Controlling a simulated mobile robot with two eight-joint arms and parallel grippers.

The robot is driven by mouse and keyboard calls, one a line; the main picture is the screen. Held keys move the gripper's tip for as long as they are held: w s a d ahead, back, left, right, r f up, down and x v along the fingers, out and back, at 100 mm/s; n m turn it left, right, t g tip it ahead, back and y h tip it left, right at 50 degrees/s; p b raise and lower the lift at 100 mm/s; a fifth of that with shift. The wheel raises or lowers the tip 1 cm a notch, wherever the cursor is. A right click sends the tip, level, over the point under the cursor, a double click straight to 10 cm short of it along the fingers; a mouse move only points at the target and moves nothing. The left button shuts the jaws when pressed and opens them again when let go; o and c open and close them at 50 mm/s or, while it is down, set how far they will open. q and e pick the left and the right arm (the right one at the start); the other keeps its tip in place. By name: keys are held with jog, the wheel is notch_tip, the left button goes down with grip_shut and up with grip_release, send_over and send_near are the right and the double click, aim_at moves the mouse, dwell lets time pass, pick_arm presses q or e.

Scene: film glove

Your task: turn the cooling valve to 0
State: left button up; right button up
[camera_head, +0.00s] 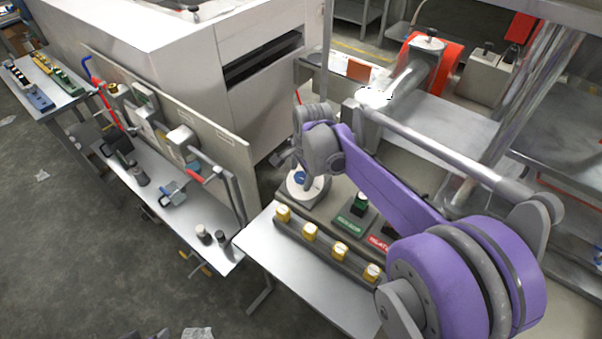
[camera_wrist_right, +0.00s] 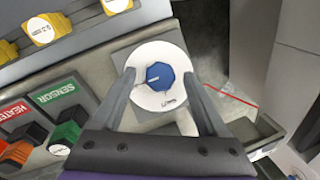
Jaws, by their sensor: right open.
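The cooling valve is a blue faceted knob (camera_wrist_right: 159,76) with a white pointer mark, on a round white dial (camera_wrist_right: 172,102). The pointer lies toward the left in the right wrist view; the dial's small print is too small to read. In the head view the blue knob (camera_head: 299,177) sits at the panel's back left end. My right gripper (camera_wrist_right: 159,74) is open, with one finger on each side of the knob. I cannot tell whether the fingers touch it. In the head view my right gripper (camera_head: 290,160) is above the dial, partly hidden by its wrist. My left gripper is not seen.
Beside the dial are a green SENSOR label (camera_head: 350,222) with a green switch (camera_head: 360,203) and a red HEATER label (camera_head: 379,242). Several yellow knobs (camera_head: 310,232) line the front rail. A side table (camera_head: 158,185) with pipes and a board stands left.

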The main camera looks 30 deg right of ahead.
jog(key=shift+c, duration=0.3)
grip_shut()
jog(key=n, duration=0.1)
jog(key=n+g, duration=0.2)
jog(key=n, duration=0.1)
jog(key=shift+w, duration=0.25)
jog(key=n+g, duration=0.1)
jog(key=n, duration=0.1)
jog(key=n+g+h, duration=0.1)
jog(key=n, duration=0.1)
jog(key=shift+w+a+b, duration=0.15)
jog(key=shift+b, duration=0.2)
jog(key=n+g+h, duration=0.1)
jog(key=n+h, duration=0.1)
jog(key=n, duration=0.2)
jog(key=shift+w+a+b, duration=0.1)
jog(key=shift+a+b, duration=0.05)
jog(key=shift+b, duration=0.2)
jog(key=shift+a+n+g+h+b, duration=0.1)
jog(key=shift+n+g+h+b, duration=0.3)
jog(key=shift+n, duration=0.6)
jog(key=shift+n+g+h+b, duration=0.1)
jog(key=shift+n+h, duration=0.5)
jog(key=shift+n, duration=0.4)
